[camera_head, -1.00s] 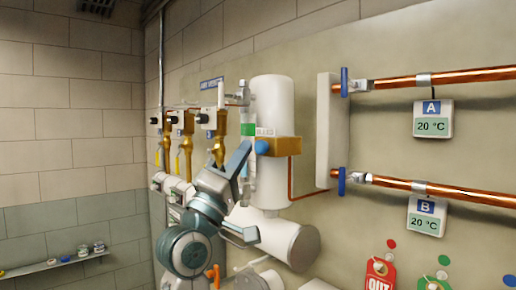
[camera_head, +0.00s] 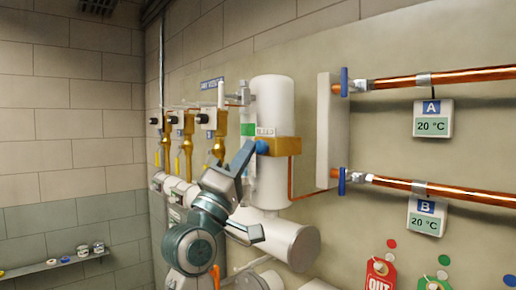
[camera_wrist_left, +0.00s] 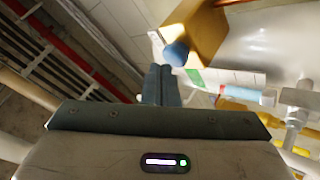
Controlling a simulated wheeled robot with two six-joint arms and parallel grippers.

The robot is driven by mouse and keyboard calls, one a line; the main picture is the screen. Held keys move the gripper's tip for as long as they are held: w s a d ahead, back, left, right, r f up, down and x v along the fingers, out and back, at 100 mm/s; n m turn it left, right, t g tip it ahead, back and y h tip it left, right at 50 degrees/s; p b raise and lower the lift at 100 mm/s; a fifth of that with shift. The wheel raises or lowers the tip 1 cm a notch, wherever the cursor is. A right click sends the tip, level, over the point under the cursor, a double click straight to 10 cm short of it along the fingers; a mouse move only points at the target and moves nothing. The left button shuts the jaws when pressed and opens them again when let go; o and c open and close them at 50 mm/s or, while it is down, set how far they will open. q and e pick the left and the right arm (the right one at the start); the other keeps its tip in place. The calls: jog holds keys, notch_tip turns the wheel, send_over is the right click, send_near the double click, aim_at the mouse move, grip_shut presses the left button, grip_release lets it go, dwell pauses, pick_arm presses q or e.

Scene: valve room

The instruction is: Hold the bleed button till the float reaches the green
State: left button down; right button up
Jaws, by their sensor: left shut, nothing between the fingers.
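The blue bleed button (camera_head: 262,147) sits on the left face of a brass block (camera_head: 285,146) on the white cylinder. My left gripper (camera_head: 249,149) is shut and empty, its fingertips right beside the button. In the left wrist view the shut fingers (camera_wrist_left: 161,84) point at the blue button (camera_wrist_left: 176,53), just past their tips. I cannot tell whether they touch it. The sight tube (camera_head: 250,183) stands left of the cylinder, partly behind my gripper. A green mark (camera_head: 248,130) is beside its upper part. I cannot make out the float. My right gripper is not in view.
The white cylinder (camera_head: 272,102) stands on the wall behind my gripper. Brass valves (camera_head: 219,125) are to the left. Copper pipes (camera_head: 440,78) with blue-handled valves run to the right. A red tag (camera_head: 380,273) hangs at the lower right.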

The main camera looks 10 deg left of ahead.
pick_arm(q)
jog(key=shift+w+d, duration=0.25)
jog(key=shift+w, duration=0.15)
dwell(2.0)
jog(key=shift+s, duration=0.1)
dwell(1.3)
jog(key=shift+s+a, duration=0.55)
jog(key=shift+s, duration=0.05)
jog(key=s+a+p, duration=0.1)
jog(key=s, duration=0.1)
jog(key=s+a+p, duration=0.1)
jog(key=s+a, duration=0.1)
jog(key=shift+p, duration=0.3)
dwell(2.9)
